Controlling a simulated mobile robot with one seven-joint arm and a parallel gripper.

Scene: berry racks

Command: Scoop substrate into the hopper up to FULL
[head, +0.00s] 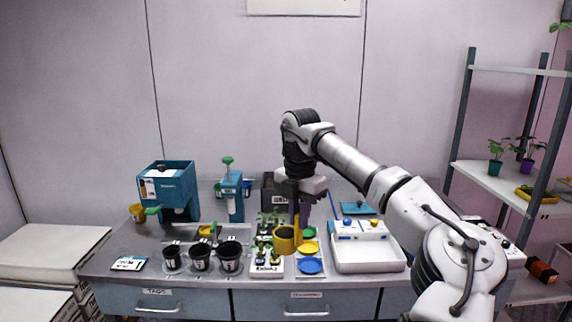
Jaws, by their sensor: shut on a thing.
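My gripper (296,206) points down over the middle of the bench and is shut on the upright handle of a yellow scoop (284,243). The scoop's round cup hangs above the seedling tray and coloured discs; its inside looks dark, and I cannot tell how much substrate it holds. The blue hopper (167,185) stands at the back left of the bench, well left of the scoop. Its markings are too small to read, and the fill level inside is hidden. A dark bin (269,196) stands behind my gripper, partly hidden; its contents are unclear.
Several black pots (200,257) stand at front left, near a small label card (128,264). A blue press-like stand (233,196) is between hopper and bin. A seedling tray (267,269) lies under the scoop.

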